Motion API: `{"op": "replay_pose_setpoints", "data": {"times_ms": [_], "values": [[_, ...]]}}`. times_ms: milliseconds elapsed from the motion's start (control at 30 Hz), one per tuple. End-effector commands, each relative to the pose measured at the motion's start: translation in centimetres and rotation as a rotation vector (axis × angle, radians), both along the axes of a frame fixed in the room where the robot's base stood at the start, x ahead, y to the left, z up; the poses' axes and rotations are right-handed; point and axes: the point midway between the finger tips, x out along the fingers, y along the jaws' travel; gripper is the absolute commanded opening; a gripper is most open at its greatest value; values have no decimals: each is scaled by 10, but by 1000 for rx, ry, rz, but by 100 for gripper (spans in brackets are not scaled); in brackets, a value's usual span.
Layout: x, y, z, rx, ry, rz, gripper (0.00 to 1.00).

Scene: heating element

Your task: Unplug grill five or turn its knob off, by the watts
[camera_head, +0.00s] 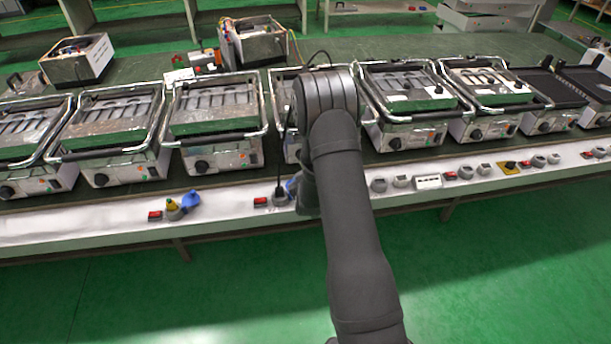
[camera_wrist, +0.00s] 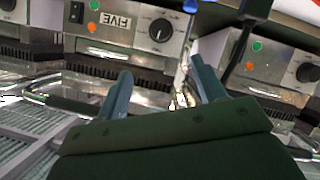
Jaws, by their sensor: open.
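In the wrist view, grill five (camera_wrist: 130,42) appears upside down, with a label (camera_wrist: 112,24) reading FIVE. Its round dark knob (camera_wrist: 160,31) shows a pale mark; I cannot tell which setting it marks. Green and orange lights and a dark switch (camera_wrist: 76,12) sit beyond the label. My gripper (camera_wrist: 161,70) is open and empty, its fingers apart below the panel and not around the knob. A dark cable (camera_wrist: 240,45) hangs to the right. In the head view my arm hides the gripper. A dark plug (camera_head: 279,197) with a cable stands on the white ledge.
Several grills line the bench, such as one (camera_head: 212,115) left of my arm. The white ledge (camera_head: 90,222) carries sockets, red switches and a blue-lidded socket (camera_head: 190,198). A small pale box (camera_head: 428,181) sits right of my arm, its face unreadable. Green floor in front is clear.

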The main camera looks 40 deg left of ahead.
Motion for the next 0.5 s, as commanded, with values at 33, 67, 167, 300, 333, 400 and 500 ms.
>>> {"op": "replay_pose_setpoints", "data": {"times_ms": [33,67,167,300,333,400,500], "values": [[0,0,0,0,0,0,63],[0,0,0,0,0,0,63],[1,-1,0,9,5,0,63],[9,-7,1,87,56,-1,63],[11,-8,1,112,75,-1,63],[15,-13,1,169,121,1,63],[19,-18,1,237,184,5,63]]}}
